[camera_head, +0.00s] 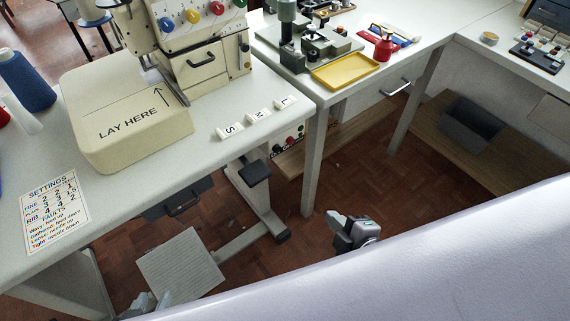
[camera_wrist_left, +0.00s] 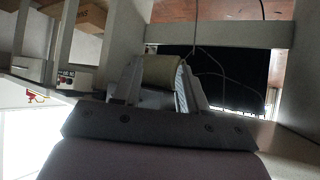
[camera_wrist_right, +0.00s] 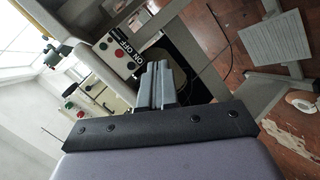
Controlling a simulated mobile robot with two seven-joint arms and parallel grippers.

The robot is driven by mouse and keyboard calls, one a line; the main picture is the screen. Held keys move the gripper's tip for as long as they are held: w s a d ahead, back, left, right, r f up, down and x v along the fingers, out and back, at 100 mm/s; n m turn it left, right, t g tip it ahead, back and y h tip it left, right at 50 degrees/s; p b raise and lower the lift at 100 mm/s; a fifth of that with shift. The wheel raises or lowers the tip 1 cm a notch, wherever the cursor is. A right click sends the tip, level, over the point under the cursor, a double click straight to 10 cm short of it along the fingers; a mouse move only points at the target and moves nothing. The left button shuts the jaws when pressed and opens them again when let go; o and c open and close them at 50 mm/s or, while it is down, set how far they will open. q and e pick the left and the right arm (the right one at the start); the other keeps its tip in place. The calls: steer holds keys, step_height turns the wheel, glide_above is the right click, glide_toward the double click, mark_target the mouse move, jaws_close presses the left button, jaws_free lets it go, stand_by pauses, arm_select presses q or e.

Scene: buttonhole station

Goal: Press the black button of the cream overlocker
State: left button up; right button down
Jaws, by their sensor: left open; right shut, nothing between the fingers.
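The cream overlocker (camera_head: 195,50) stands on the left table in the head view, with coloured dials on its front and a flat bed marked LAY HERE. A switch box (camera_head: 288,143) with red and dark buttons hangs under the table's right end. An ON/OFF box (camera_wrist_right: 132,58) with a red button shows beyond the fingers in the right wrist view. My right gripper (camera_head: 345,224) is shut and empty, low over the floor, right of the table. My left gripper (camera_head: 150,303) is open, low at the bottom edge, partly cut off.
Size tiles (camera_head: 253,117) and a settings card (camera_head: 52,212) lie on the left table. A grey treadle plate (camera_head: 181,266) and table legs stand below.

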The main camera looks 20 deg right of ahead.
steer(key=w+r+n+t+y+b, duration=0.1)
steer(key=w+n+t+b, duration=0.1)
steer(key=n, duration=1)
steer(key=w+a+r+n+t+y+b, duration=0.1)
steer(key=w+n+b, duration=0.3)
steer(key=n, duration=0.8)
steer(key=shift+a+n+t+y+b, duration=0.2)
steer(key=shift+n+t+y+b, duration=0.2)
steer(key=shift+t+y, duration=0.25)
glide_toward(278, 150)
steer(key=x, duration=0.5)
steer(key=shift+w+a+p, duration=0.15)
steer(key=shift+w+p, duration=0.25)
steer(key=shift+w+a, duration=0.15)
steer(key=shift+w, duration=0.35)
